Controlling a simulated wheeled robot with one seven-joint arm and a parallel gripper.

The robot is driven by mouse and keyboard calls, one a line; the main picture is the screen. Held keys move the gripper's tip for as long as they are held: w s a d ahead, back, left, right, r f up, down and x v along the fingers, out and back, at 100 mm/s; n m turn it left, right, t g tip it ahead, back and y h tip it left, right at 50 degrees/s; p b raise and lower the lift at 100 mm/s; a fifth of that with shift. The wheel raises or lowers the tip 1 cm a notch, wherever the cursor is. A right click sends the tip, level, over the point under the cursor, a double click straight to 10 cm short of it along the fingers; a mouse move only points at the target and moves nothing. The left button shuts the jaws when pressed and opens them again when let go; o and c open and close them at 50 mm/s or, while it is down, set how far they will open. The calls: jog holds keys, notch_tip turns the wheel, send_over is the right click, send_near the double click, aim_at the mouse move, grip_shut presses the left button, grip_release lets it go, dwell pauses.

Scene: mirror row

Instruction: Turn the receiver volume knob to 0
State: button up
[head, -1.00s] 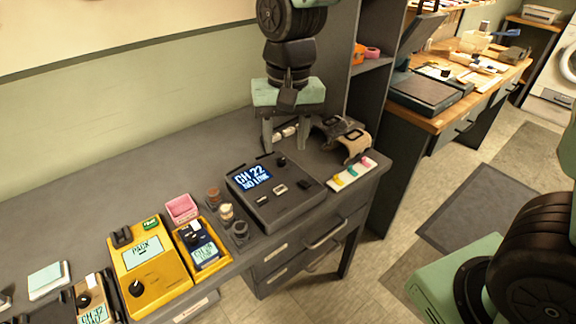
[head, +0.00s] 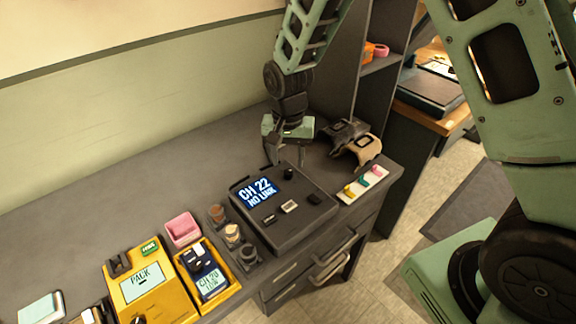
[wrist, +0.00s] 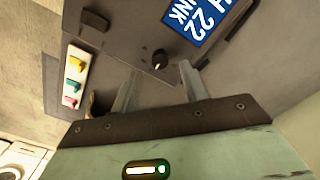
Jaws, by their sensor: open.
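The receiver (head: 300,218) is a dark grey box with a lit blue display (head: 259,192) reading CH 22 NO LINK. Its small black volume knob (head: 289,174) stands near the back edge of the top; in the wrist view the knob (wrist: 160,59) has a pale mark. My gripper (head: 287,160) hangs over the back of the receiver, fingers down. In the wrist view the open fingers (wrist: 159,72) sit to either side of the knob's line, with the knob just beyond the tips. I cannot tell any contact; nothing is between the fingers.
Black and tan headset-like items (head: 358,148) lie right of my gripper, near a white strip with coloured pieces (head: 362,185). Left of the receiver are small round pots (head: 232,234), a pink box (head: 182,229) and a yellow PACK unit (head: 150,285). The desk behind is clear.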

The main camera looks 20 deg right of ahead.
aim_at(288, 172)
jog(key=shift+f, duration=1.9)
grip_shut()
